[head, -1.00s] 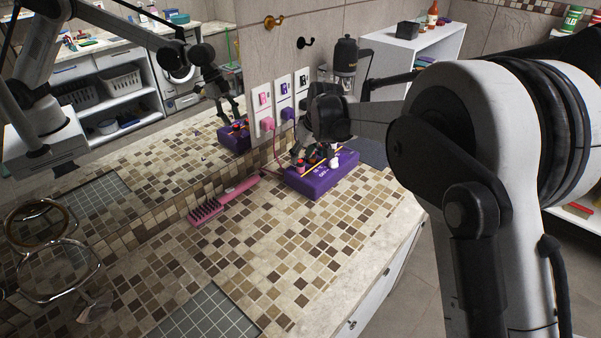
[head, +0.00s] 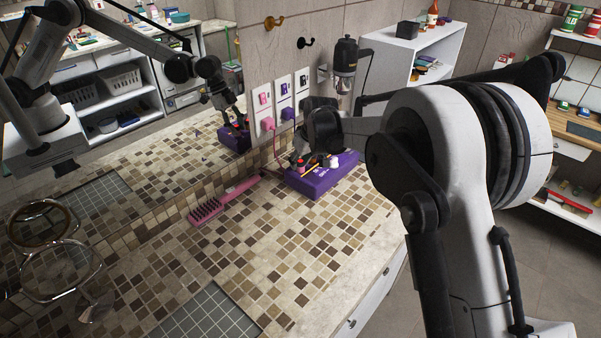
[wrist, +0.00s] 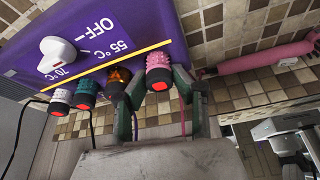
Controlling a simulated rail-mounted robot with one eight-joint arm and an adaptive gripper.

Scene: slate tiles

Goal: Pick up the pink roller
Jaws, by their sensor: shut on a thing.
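The pink roller (wrist: 158,66) with a red end cap is in the wrist view, at the edge of the purple roller box (wrist: 95,30). My gripper (wrist: 160,86) is shut on it, with one finger on each side. I cannot tell whether it still touches the box. A brown-orange roller (wrist: 119,79), a teal roller (wrist: 88,90) and a white roller (wrist: 62,97) stand in a row to its left. In the head view my gripper (head: 300,160) is at the left part of the purple box (head: 317,182); the pink roller is not clear there.
A pink hairbrush (head: 222,202) lies left of the box on the mosaic counter (head: 290,245). A mirror wall and outlets with a pink plug (head: 268,124) stand behind.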

